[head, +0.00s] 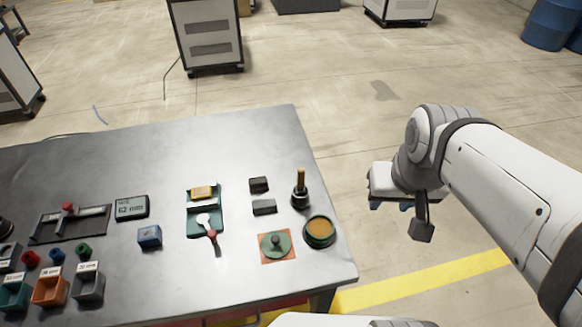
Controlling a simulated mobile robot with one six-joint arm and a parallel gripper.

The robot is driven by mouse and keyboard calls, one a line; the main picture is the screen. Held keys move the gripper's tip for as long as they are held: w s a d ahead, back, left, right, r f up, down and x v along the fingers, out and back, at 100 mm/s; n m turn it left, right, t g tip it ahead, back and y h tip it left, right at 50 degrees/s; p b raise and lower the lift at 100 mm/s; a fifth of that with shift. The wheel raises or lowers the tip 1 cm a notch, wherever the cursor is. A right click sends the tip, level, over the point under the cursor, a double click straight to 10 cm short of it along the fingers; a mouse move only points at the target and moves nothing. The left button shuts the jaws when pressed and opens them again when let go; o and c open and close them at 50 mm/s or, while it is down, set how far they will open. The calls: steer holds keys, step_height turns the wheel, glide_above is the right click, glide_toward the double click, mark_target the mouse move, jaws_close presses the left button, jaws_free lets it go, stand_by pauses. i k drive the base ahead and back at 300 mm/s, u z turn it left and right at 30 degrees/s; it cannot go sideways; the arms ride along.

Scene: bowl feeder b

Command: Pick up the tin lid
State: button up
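The tin lid (276,243), a green disc with a dark knob, lies on an orange square mat (290,259) near the table's right end. The open round tin (319,232), dark green with amber contents, stands just right of it. My gripper (390,206) is off the table's right side, above the floor, well apart from the lid. My arm partly hides the gripper.
A brush-like tool in a dark pot (300,190) stands behind the tin. Two dark blocks (261,197) and a green tray (206,222) with a red-knobbed tool are left of it. Small bins (50,290) stand far left. The table (120,175) is bare toward its back.

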mark_target(275, 245)
steer(key=u, duration=0.1)
steer(key=k, duration=0.5)
steer(key=z, duration=1)
steer(key=k, duration=0.85)
steer(key=u, duration=0.8)
steer(key=i, duration=1)
steer(key=u, duration=0.1)
